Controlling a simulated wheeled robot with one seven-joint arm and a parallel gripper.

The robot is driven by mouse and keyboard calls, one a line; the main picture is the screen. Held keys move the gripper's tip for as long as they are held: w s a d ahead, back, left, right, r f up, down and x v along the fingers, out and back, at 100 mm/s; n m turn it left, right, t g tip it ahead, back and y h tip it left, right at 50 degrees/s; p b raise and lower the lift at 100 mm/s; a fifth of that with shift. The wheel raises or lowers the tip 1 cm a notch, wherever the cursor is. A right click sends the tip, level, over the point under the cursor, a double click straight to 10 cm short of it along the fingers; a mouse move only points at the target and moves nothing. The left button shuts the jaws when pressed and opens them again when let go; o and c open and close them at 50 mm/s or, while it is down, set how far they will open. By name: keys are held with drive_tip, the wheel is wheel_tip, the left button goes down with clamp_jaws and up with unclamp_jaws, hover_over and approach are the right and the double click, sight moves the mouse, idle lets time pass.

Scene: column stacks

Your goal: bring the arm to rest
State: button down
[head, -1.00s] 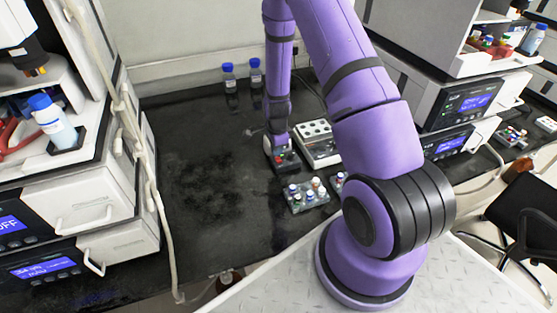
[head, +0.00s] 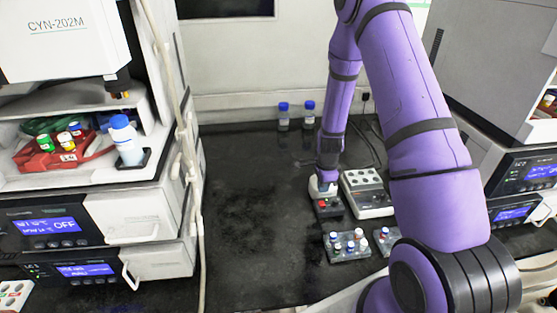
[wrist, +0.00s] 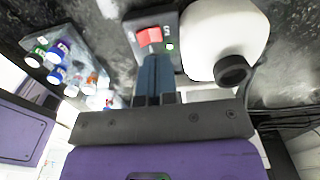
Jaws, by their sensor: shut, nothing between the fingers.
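My purple arm reaches over the dark bench in the head view, its end down at a small dark device (head: 328,209) with a white top and a red part on its front. In the wrist view, my gripper (wrist: 153,62) is shut and empty, its fingers together. The fingertips are right by the red rocker switch (wrist: 149,35) on the device's dark panel, with a small green light beside it. I cannot tell whether they touch it. The white rounded body (wrist: 222,35) with a black round part lies close to the right of the fingers.
A rack of capped vials (head: 348,246) stands in front of the device. A white block with wells (head: 367,193) is to its right. Two blue-capped bottles (head: 296,115) stand behind. Instrument stacks flank the bench. The bench's left-middle is clear.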

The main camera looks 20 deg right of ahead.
drive_tip(key=s+a+r+n+t, duration=0.1)
drive_tip(key=a+r+n, duration=0.2)
drive_tip(key=r, duration=0.7)
drive_tip(key=s+a+r+n+t, duration=0.1)
drive_tip(key=s+a+r+n, duration=0.15)
drive_tip(key=r, duration=0.65)
drive_tip(key=s+a+r+n+t, duration=0.15)
drive_tip(key=r+n, duration=0.25)
drive_tip(key=r, duration=0.6)
drive_tip(key=s+a+r+n+t, duration=0.1)
drive_tip(key=s+a+r+n, duration=0.2)
drive_tip(key=s+r+n, duration=0.3)
drive_tip(key=s+a+r+n, duration=0.3)
drive_tip(key=s+r, duration=0.6)
drive_tip(key=s, duration=0.6)
drive_tip(key=n, duration=0.2)
drive_tip(key=shift+s+n+t, duration=0.25)
drive_tip(key=shift+n+t, duration=0.1)
